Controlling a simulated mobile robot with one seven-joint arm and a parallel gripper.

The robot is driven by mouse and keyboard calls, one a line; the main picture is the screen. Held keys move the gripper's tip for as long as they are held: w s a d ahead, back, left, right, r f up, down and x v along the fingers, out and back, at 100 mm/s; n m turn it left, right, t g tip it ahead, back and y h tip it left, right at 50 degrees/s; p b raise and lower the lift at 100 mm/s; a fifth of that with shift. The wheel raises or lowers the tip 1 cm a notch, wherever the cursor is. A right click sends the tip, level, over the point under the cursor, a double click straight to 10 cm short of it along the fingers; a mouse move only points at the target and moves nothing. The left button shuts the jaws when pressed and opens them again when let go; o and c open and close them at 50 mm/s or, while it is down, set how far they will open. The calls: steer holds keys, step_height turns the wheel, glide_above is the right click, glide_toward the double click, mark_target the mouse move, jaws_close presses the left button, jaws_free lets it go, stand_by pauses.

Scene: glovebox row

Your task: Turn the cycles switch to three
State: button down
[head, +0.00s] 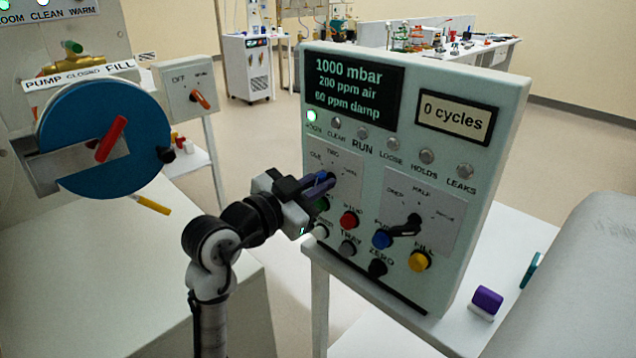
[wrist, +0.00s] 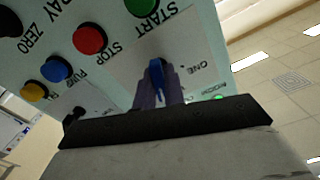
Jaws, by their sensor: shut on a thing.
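The cycles switch is a blue knob (wrist: 157,74) on a pale plate (head: 348,170) marked with small labels, on the left of the panel's front. The word ONE reads beside the knob in the wrist view. My gripper (head: 319,184) reaches the plate from the left. Its purple fingers are shut on the knob, one on each side, in the wrist view (wrist: 160,92). In the head view the fingers hide most of the knob, so I cannot tell which mark it points to. The panel's display (head: 455,116) reads "0 cycles".
Close below the knob are several push buttons, among them a green one (wrist: 142,8), a red one (head: 349,219) and a blue one (head: 382,239). A second plate with a black lever (head: 406,227) is to the right. A blue disc with a red handle (head: 110,138) stands at left.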

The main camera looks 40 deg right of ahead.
steer(key=c, duration=1.5)
jaws_free()
steer(key=a+b, duration=0.1)
steer(key=a, duration=0.3)
steer(key=a+b, duration=0.1)
steer(key=a, duration=0.4)
steer(key=s+a+b, duration=0.1)
steer(key=a, duration=0.3)
steer(key=shift+a, duration=0.4)
steer(key=shift+s, duration=0.1)
